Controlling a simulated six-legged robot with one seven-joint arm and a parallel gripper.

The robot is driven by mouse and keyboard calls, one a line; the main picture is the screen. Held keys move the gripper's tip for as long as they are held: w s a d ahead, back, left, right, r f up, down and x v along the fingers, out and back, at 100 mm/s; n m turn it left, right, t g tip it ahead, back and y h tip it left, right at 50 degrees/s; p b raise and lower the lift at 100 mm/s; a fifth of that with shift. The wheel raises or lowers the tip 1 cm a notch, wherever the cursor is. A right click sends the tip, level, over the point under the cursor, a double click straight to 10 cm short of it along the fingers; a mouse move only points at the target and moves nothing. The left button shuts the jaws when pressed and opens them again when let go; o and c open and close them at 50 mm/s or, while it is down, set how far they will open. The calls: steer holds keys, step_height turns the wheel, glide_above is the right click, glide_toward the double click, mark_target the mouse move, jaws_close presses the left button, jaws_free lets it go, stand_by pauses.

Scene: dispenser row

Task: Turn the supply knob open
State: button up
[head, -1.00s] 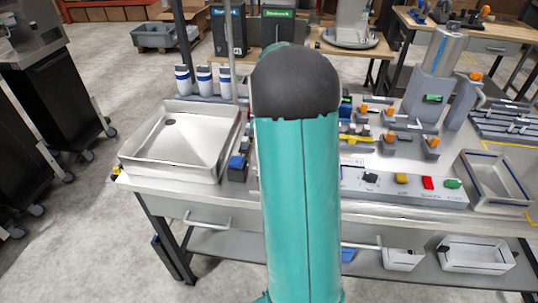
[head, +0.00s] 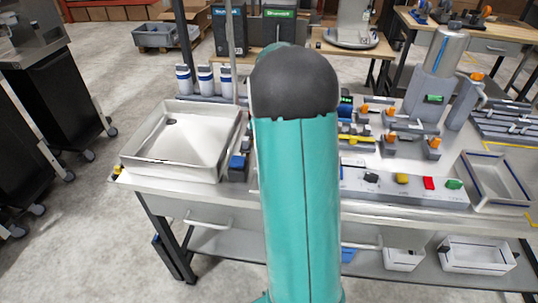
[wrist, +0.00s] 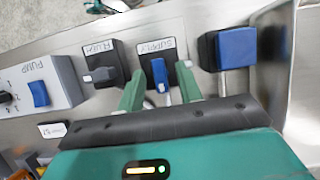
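The supply knob (wrist: 159,72) shows in the wrist view. It is a blue handle on a dark square base, under an upside-down SUPPLY label (wrist: 157,48). The handle lies roughly up and down in this view, with a pale tip at its lower end. My gripper (wrist: 159,78) is open, with one green finger on each side of the knob. I cannot tell whether either finger touches it. In the head view my arm hides the knob and the gripper.
A blue block (wrist: 236,48) on a dark base is close on the right. A steel basin (head: 207,173) stands on the left of the bench.

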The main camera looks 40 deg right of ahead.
steer(key=v, duration=1.3)
steer(key=shift+r, duration=0.4)
steer(key=shift+w, duration=0.1)
